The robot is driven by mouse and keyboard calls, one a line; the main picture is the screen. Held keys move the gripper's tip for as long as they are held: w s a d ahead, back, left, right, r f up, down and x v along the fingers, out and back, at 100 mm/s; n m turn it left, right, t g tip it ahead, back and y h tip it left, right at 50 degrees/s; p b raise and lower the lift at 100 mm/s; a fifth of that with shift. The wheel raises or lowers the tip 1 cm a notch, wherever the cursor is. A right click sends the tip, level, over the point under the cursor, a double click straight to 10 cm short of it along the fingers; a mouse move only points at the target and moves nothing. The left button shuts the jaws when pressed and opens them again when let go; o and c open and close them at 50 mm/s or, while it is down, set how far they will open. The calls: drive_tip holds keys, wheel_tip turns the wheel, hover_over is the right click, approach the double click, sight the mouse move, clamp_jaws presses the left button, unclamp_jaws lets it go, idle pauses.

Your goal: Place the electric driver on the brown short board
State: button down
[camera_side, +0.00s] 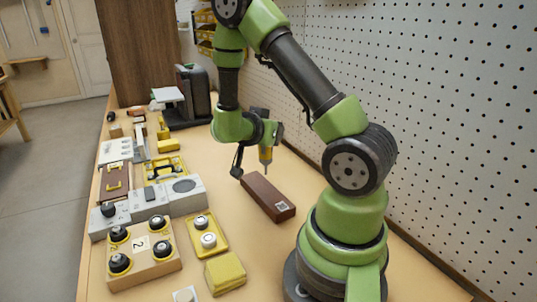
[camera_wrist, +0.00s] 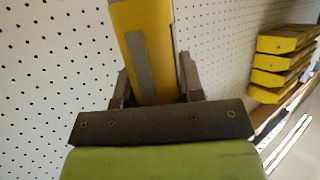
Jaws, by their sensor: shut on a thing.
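My gripper (camera_wrist: 155,90) is shut on the electric driver (camera_wrist: 143,45), a yellow body with a grey strip, seen close up in the wrist view. In the side view the driver (camera_side: 265,155) hangs upright, tip down, from my gripper (camera_side: 266,143). The brown short board (camera_side: 266,196) lies flat on the bench, with a small printed white tag near its front end. The driver's tip appears just above or behind the board's far end; I cannot tell whether it touches. My gripper's fingers are small and partly hidden in the side view.
A white pegboard wall (camera_side: 450,110) stands on the right. A grey control panel (camera_side: 150,207), a knob block (camera_side: 142,252) marked 2 and a yellow box (camera_side: 225,272) line the left. A black machine (camera_side: 193,97) stands behind. The bench right of the board is clear up to my base.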

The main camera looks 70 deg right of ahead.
sight(265, 154)
drive_tip(key=shift+f, duration=2.3)
drive_tip(key=shift+f, duration=0.15)
drive_tip(key=c, duration=0.7)
unclamp_jaws()
drive_tip(key=shift+c, duration=0.2)
